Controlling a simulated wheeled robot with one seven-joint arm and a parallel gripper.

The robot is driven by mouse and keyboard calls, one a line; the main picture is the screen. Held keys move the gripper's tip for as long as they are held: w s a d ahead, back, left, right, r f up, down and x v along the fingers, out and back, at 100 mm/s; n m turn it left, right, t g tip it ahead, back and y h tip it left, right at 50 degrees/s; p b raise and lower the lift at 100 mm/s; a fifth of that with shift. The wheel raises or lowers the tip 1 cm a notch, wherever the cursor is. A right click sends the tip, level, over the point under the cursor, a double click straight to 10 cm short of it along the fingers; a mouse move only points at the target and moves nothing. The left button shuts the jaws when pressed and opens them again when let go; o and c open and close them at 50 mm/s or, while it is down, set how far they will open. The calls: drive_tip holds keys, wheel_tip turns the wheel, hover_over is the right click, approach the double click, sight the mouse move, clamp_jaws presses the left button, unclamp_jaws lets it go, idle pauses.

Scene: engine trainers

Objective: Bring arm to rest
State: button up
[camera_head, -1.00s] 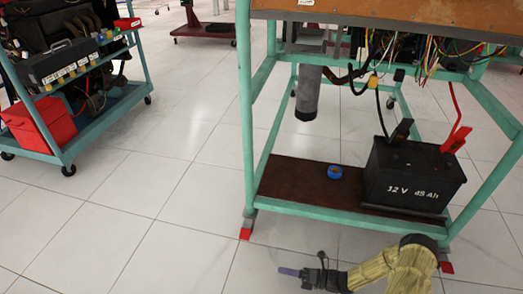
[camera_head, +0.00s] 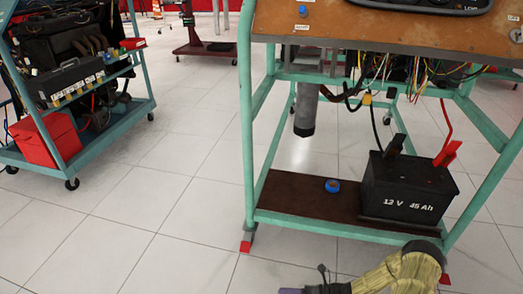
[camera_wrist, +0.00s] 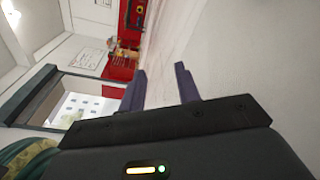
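My arm, in a tan sleeve, shows at the bottom of the head view, low in front of the teal engine trainer stand (camera_head: 246,160). My gripper (camera_wrist: 160,84) shows in the wrist view with its two purple fingers apart and nothing between them. In the head view only part of the gripper shows at the bottom edge. The wrist view looks out sideways on a pale floor or wall, with red equipment beyond the fingers.
A teal cart (camera_head: 118,133) with a red box (camera_head: 45,140) stands at left. The tiled floor (camera_head: 160,210) between them is clear.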

drive_tip(key=s+d+r+n+h+p, duration=0.25)
drive_tip(key=r+n+h+p, duration=0.65)
drive_tip(key=r, duration=1.1)
drive_tip(key=s+d+r+n+h+p, duration=0.25)
drive_tip(key=r+n+p, duration=0.45)
drive_tip(key=r+n, duration=0.85)
drive_tip(key=s+d+r+n+h+p, duration=0.1)
drive_tip(key=s+r+n+h+p, duration=0.4)
drive_tip(key=r, duration=1.8)
wheel_tip(320, 180, up, 38)
drive_tip(key=w+n+p, duration=0.2)
drive_tip(key=p, duration=3.9)
drive_tip(key=shift+d+f+t, duration=0.15)
drive_tip(key=shift+t, duration=0.15)
